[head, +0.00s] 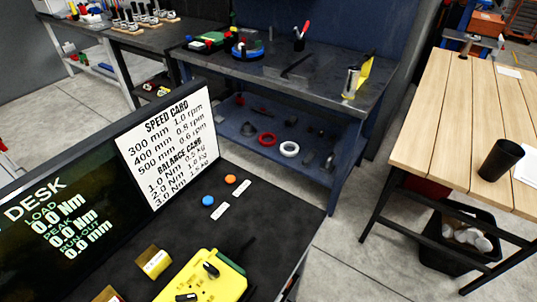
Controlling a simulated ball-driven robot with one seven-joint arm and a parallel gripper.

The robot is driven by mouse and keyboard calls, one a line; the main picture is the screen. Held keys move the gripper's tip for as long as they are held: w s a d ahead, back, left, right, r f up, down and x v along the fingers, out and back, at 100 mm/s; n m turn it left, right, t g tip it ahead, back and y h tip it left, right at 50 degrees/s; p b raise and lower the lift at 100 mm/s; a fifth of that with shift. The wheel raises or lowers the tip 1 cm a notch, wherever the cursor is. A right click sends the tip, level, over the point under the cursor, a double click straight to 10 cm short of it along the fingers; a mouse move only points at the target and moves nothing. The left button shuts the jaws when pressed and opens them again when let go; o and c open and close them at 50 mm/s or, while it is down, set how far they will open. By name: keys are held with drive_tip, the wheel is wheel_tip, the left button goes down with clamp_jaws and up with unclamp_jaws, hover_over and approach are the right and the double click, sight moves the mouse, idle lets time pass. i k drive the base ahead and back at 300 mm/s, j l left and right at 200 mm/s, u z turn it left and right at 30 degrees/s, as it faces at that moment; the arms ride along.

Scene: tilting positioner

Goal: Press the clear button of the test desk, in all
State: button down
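The test desk (285,215) has a dark top with a screen (60,225) at the left, showing load, peak and runout at zero. Two round buttons sit on its top right of the screen: an orange button (230,179) and a blue button (208,200) nearer to me. Each has a small white label beside it, one by the orange button (242,187) and one by the blue button (221,211). The label text is too small to read, so I cannot tell which is the clear button. My gripper is not in view.
A yellow device with black knobs (215,283) stands on the desk's near part, beside a small yellow block (154,261). A white speed card (168,143) is by the screen. A dark workbench (300,80) stands behind; a wooden table (445,120) is right. Floor between is clear.

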sight(230, 179)
drive_tip(key=i+l, duration=0.55)
drive_tip(key=l, duration=0.3)
drive_tip(key=u, duration=1)
